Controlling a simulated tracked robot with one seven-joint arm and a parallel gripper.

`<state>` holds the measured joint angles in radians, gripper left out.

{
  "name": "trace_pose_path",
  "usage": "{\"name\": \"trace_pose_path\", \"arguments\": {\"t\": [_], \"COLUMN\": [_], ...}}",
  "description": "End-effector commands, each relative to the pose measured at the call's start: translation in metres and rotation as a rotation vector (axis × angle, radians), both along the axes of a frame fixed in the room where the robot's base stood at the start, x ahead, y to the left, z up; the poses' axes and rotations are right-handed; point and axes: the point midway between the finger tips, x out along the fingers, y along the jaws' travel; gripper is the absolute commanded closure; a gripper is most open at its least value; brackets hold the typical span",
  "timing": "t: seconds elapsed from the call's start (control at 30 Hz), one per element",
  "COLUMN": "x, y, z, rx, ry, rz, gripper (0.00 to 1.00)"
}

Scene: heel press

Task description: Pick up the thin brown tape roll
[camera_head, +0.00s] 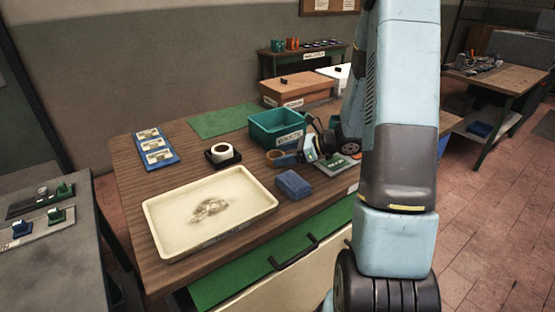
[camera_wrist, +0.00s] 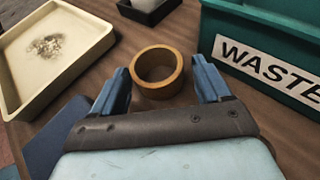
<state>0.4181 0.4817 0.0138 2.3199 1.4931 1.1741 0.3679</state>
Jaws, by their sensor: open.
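The thin brown tape roll (camera_wrist: 141,84) stands out in the wrist view, lying flat on the wooden table with its hole facing up. It also shows in the head view (camera_head: 274,155), small and partly hidden near my gripper. My gripper (camera_wrist: 163,82) is open, with one blue finger on each side of the roll in the wrist view. There is a visible gap between each finger and the roll. In the head view my gripper (camera_head: 285,158) is low over the table beside the roll. I cannot tell the exact height of the fingertips.
A teal waste bin (camera_head: 262,138) stands close behind the roll. A white roll on a black holder (camera_head: 211,161) is to the left. A cream tray (camera_head: 160,236) fills the front left, and a blue block (camera_head: 293,184) lies in front. Bare wood surrounds the roll.

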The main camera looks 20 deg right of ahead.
Motion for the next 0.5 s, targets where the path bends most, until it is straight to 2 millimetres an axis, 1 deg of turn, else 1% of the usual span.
{"name": "trace_pose_path", "arguments": {"t": [0.1,0.23,0.33,0.5], "x": [0.006,0.013,0.016,0.017], "y": [0.017,0.029,0.035,0.036], "z": [-0.006,-0.012,-0.014,-0.015], "rx": [0.001,0.001,-0.001,-0.001], "ry": [0.001,0.003,0.001,0.0], "rz": [0.004,0.002,0.002,0.0], "gripper": [0.23,0.23,0.23,0.23]}}
